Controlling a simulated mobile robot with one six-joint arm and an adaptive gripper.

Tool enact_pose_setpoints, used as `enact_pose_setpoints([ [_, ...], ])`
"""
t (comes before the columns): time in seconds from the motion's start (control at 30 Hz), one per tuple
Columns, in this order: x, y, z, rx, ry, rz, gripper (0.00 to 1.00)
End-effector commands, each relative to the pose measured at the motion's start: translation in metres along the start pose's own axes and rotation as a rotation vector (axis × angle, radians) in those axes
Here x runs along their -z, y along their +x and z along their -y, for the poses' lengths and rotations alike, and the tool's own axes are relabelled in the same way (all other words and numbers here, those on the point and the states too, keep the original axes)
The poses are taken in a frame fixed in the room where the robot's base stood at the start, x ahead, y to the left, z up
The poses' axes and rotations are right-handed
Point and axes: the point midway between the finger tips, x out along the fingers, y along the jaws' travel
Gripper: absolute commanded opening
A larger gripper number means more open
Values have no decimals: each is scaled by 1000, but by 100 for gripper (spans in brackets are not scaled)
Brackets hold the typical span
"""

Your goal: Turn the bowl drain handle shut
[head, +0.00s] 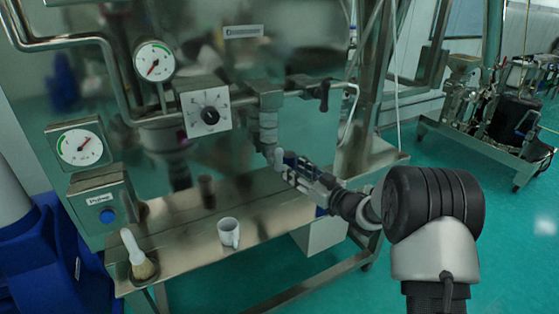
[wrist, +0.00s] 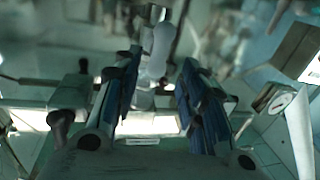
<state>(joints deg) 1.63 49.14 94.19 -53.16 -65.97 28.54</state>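A pale grey handle (head: 279,158) hangs at the lower end of the vertical drain fitting (head: 268,130) on the steel machine. My gripper (head: 287,165) is right at this handle in the head view, reaching in from the right, and covers part of it. In the wrist view the pale handle (wrist: 160,50) lies between the two blue-padded fingertips of my gripper (wrist: 160,72). The fingers stand apart, with a visible gap on both sides of the handle. Whether a finger touches it I cannot tell.
A dark lever (head: 322,92) sits on the pipe up to the right. A dial box (head: 208,114) and gauges (head: 154,60) are on the left. A white mug (head: 229,232) and a brush (head: 137,255) stand on the steel shelf (head: 190,250) below.

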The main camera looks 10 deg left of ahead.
Motion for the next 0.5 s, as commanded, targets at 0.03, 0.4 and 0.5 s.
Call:
enact_pose_setpoints([
  [0.03,0,12,2,4,-1,-1,38],
  [0.4,0,78,0,1,-1,-1,38],
  [0.5,0,86,0,0,0,0,38],
])
